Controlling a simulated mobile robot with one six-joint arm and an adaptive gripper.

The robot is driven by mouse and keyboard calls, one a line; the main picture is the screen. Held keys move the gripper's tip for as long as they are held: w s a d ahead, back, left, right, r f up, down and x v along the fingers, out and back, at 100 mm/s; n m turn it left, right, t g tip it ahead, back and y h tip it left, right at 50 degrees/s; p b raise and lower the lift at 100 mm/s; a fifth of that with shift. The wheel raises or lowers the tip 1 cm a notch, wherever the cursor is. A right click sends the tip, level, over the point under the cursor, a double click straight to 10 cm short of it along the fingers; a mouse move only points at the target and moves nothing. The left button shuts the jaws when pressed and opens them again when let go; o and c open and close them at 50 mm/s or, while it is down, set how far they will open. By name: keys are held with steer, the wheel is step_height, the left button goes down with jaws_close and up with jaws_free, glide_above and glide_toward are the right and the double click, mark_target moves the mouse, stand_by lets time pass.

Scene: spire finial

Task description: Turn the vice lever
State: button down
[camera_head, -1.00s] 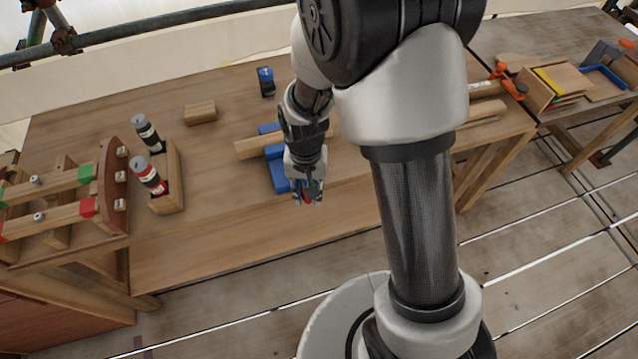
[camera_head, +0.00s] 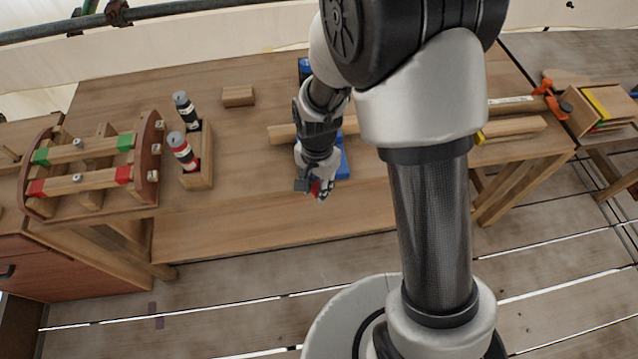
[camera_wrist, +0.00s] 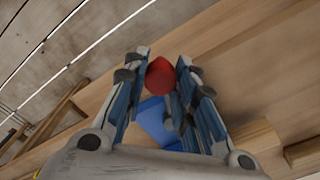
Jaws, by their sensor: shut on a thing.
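The vice (camera_head: 342,166) is blue and stands at the front part of the workbench, partly hidden behind my arm. A wooden bar (camera_head: 283,133) runs across it. The lever's red knob (camera_wrist: 160,76) sits between my fingertips in the wrist view, with part of the blue vice (camera_wrist: 155,122) just below it. My gripper (camera_head: 318,189) is at the front of the vice, shut on the red knob; a little red shows there in the head view. The rest of the lever is hidden.
A wooden rack with green and red marked rails (camera_head: 90,165) is further left. A small wood block (camera_head: 238,96) lies behind. The bench front between holder and vice is clear.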

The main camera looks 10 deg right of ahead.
steer(key=c, duration=1.3)
jaws_free()
steer(key=shift+r, duration=0.1)
step_height(320, 180, up, 12)
